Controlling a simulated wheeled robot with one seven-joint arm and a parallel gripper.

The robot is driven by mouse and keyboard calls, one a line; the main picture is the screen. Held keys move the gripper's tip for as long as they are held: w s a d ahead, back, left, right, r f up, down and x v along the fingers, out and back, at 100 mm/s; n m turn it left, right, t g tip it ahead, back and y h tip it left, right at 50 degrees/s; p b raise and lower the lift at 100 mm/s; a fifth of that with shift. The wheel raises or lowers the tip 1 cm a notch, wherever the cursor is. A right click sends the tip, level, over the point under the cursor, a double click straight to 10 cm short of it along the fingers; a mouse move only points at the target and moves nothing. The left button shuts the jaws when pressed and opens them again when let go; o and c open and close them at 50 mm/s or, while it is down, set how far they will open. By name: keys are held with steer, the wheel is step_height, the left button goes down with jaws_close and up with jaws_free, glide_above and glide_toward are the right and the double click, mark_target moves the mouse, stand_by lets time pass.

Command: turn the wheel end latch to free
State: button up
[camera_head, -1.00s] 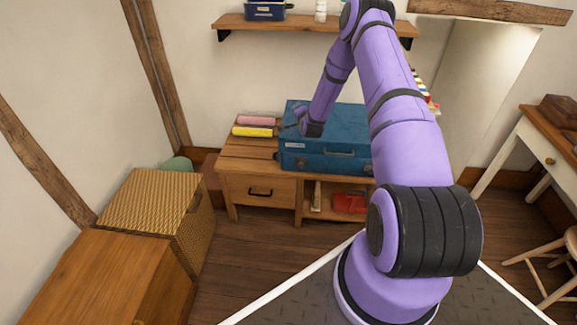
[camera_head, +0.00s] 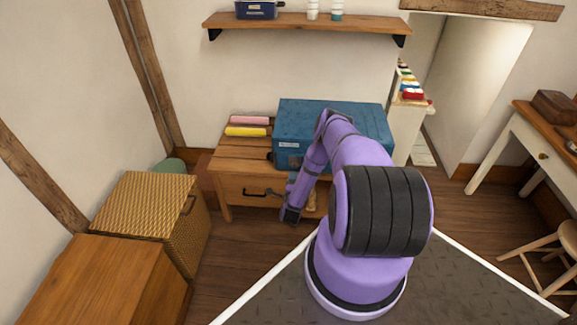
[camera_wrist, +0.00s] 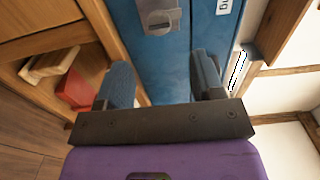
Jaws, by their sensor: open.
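A blue case (camera_head: 335,115) lies on the wooden bench. In the wrist view its blue face (camera_wrist: 172,65) fills the upper middle. A metal latch (camera_wrist: 158,20) shows on it at the top edge, partly cut off, beside a white label (camera_wrist: 224,5). I cannot tell which way the latch is turned. My gripper (camera_wrist: 161,60) is open, its two dark fingers apart with nothing between them. It is clear of the latch. In the head view my gripper (camera_head: 292,212) hangs low before the bench front. My arm hides much of the case's front there.
The bench (camera_head: 235,150) has a drawer with a dark handle (camera_head: 262,192) close to my gripper. Pink (camera_head: 250,120) and yellow rolls (camera_head: 246,132) lie left of the case. A red thing (camera_wrist: 75,90) sits on the bench's lower shelf. A wicker box (camera_head: 145,205) stands left.

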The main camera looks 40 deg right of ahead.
mark_target(295, 166)
steer(key=x, duration=1)
steer(key=shift+w+d+f, duration=0.1)
steer(key=shift+w+d, duration=0.05)
steer(key=shift+d, duration=0.1)
steer(key=c, duration=0.9)
